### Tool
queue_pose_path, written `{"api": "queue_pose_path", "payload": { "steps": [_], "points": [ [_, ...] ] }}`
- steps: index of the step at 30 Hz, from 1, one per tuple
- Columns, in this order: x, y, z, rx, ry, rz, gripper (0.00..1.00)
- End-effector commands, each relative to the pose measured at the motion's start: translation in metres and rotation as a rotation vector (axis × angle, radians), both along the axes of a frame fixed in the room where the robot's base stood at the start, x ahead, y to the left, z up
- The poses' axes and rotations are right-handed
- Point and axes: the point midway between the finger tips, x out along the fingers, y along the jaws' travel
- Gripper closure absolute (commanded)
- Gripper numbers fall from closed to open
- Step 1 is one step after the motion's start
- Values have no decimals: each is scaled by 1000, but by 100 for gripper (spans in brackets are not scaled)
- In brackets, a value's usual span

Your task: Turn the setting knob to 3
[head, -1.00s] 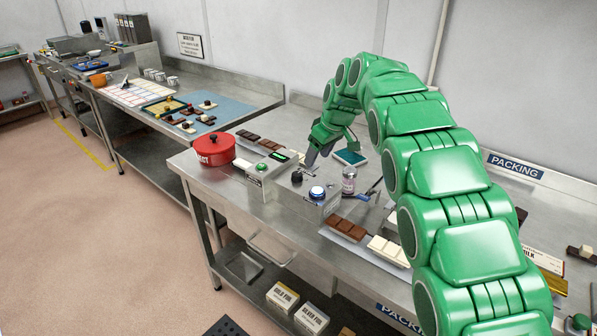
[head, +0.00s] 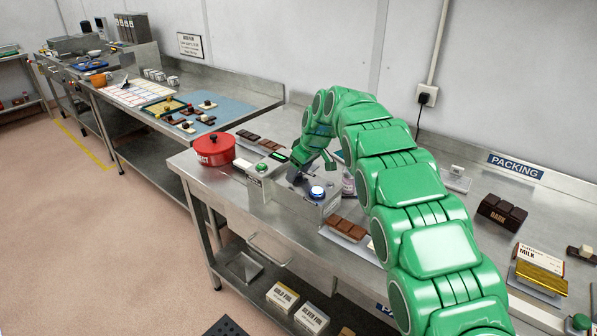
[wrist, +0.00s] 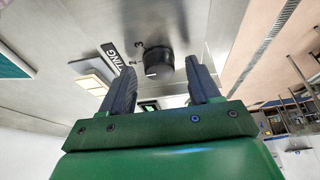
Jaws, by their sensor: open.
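The setting knob (wrist: 158,62) is a black round knob with a light pointer mark, on a steel surface beside a dark label strip (wrist: 118,57) that ends in "TING". In the wrist view it sits ahead of my gripper (wrist: 162,84), between the lines of its two grey fingers. The fingers are apart, with nothing seen between them. In the head view my gripper (head: 300,176) is low over the steel control box (head: 298,202) and hides the knob.
A red lidded pot (head: 214,150) and a small box with a green button (head: 261,168) stand to the left. A brown chocolate bar (head: 346,228) lies at the front right.

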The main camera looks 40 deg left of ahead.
Motion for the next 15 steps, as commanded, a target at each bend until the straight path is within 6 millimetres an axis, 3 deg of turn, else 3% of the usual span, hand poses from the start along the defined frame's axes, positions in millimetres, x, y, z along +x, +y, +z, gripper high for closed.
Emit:
{"api": "queue_pose_path", "payload": {
  "steps": [10,15],
  "points": [
    [0,2,-5,0,-1,0,40],
    [0,2,-5,0,-1,0,66]
  ]
}}
